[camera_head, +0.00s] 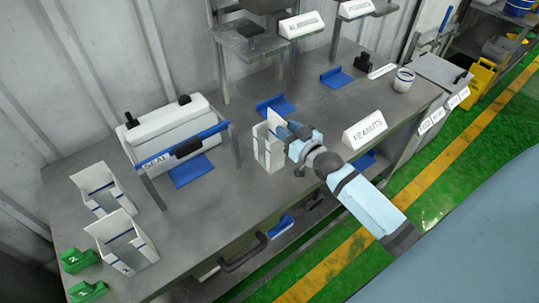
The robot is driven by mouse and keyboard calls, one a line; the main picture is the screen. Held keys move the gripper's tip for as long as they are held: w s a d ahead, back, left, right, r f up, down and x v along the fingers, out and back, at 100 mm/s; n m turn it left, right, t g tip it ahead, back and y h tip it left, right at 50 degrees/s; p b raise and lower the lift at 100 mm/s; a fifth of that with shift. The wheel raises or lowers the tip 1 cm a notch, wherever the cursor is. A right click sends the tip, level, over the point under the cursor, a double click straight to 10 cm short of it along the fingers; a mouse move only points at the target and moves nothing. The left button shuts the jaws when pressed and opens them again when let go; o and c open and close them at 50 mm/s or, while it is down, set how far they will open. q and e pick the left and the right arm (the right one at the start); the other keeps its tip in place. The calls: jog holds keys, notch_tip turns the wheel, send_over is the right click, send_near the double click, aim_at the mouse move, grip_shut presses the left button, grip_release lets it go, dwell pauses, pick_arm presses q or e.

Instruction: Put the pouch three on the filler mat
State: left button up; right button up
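A white open-topped pouch (262,155) is at my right gripper (285,136), near the middle of the table. The fingers are at its upper right side and appear shut on it. Its number cannot be read, and I cannot tell whether its base touches the table. A blue mat (274,106) lies just behind it, under the left dispenser shelf. Another blue mat (336,78) lies farther back right, and a third blue mat (192,171) lies before the sealer. Which one is the filler mat is not readable. My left gripper is not in view.
Two white pouches (103,188) (123,243) stand at the left, beside green numbered blocks (78,260). The SEAL machine (173,132) stands behind. A PEANUTS sign (364,130) and a white cup (403,80) are at right. Shelf posts rise behind the mats.

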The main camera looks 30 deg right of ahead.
aim_at(279, 120)
jog(key=w+p, duration=0.1)
jog(key=w, duration=0.3)
jog(key=shift+r, duration=0.2)
jog(key=shift+w+f, duration=0.1)
jog(key=shift+w, duration=0.35)
jog(key=shift+s, duration=0.1)
grip_shut()
